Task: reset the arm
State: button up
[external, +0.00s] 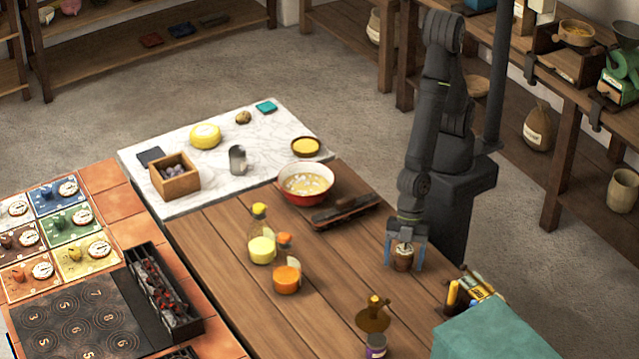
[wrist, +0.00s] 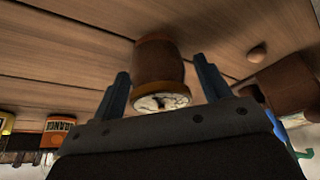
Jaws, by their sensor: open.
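My gripper (external: 405,256) is at the right side of the wooden table, pointing down, with its blue fingers spread. A small brown jar with a pale top (external: 403,257) stands between the fingers. In the wrist view the jar (wrist: 158,70) sits between the two blue fingers (wrist: 163,88), with a gap showing on each side. The jar appears to rest on the table. My arm stands above and behind it, bent at the elbow.
A red-rimmed bowl (external: 306,184) and a dark tray (external: 345,211) are left of my gripper. Two bottles, yellow (external: 262,248) and orange (external: 287,277), stand mid-table. Bare planks lie between.

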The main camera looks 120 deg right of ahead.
aim_at(404, 254)
notch_tip(404, 254, up, 5)
jog(key=shift+d+f, duration=0.1)
jog(key=shift+d, duration=0.05)
jog(key=d+r, duration=0.7)
jog(key=d, duration=0.4)
jog(key=w+d+m+h, duration=0.1)
jog(key=w+d, duration=0.3)
jog(key=d, duration=0.4)
jog(key=w+d+m+t, duration=0.1)
jog(key=w+d+m, duration=0.3)
jog(key=d, duration=0.5)
jog(key=shift+w+m+h, duration=0.15)
jog(key=shift+m+h, duration=0.15)
jog(key=shift+h, duration=0.1)
